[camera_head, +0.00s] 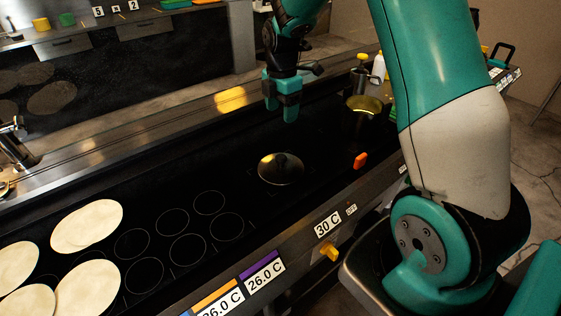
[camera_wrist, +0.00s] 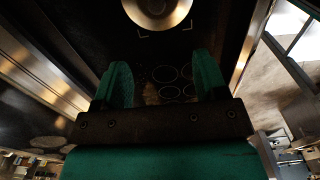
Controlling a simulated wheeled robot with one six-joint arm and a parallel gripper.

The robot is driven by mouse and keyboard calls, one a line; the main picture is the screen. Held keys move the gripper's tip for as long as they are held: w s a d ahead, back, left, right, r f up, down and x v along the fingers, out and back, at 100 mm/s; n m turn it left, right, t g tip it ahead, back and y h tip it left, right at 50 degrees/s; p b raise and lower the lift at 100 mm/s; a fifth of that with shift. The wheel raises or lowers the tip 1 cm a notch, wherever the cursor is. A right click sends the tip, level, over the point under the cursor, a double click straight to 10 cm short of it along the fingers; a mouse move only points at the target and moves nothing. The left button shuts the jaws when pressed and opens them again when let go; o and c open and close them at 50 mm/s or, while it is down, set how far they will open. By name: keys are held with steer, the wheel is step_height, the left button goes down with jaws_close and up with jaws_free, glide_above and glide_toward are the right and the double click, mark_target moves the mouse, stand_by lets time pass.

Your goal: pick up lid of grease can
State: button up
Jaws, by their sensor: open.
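A round, shiny metal lid-like disc (camera_head: 281,168) lies on the black griddle near the middle of the head view. A matching round disc, cut off by the top edge, shows in the wrist view (camera_wrist: 158,10). A can-like vessel with a broad golden top (camera_head: 365,105) stands further right; whether that top is a lid or an open rim I cannot tell. My gripper (camera_head: 283,106) hangs above the griddle, behind the disc and left of the can, apart from both. In the wrist view its green fingers (camera_wrist: 163,82) are spread, with nothing between them.
Several pale tortillas (camera_head: 92,287) lie at the griddle's left end, beside printed circles (camera_head: 185,222). An orange object (camera_head: 361,160) sits near the front edge. A white bottle (camera_head: 378,66) stands behind the can. The griddle around the disc is clear.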

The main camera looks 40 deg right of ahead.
steer(key=p, duration=0.3)
glide_above(281, 156)
steer(key=f, duration=1.1)
steer(key=shift+s+a+f, duration=0.15)
steer(key=shift+s+f, duration=0.15)
steer(key=shift+f, duration=0.05)
steer(key=shift+w+f+p, duration=0.15)
steer(key=shift+f+p, duration=0.5)
steer(key=shift+f, duration=0.7)
steer(key=shift+w+f+p, duration=0.1)
steer(key=shift+f+p, duration=0.5)
steer(key=shift+f, duration=0.75)
steer(key=c, duration=1)
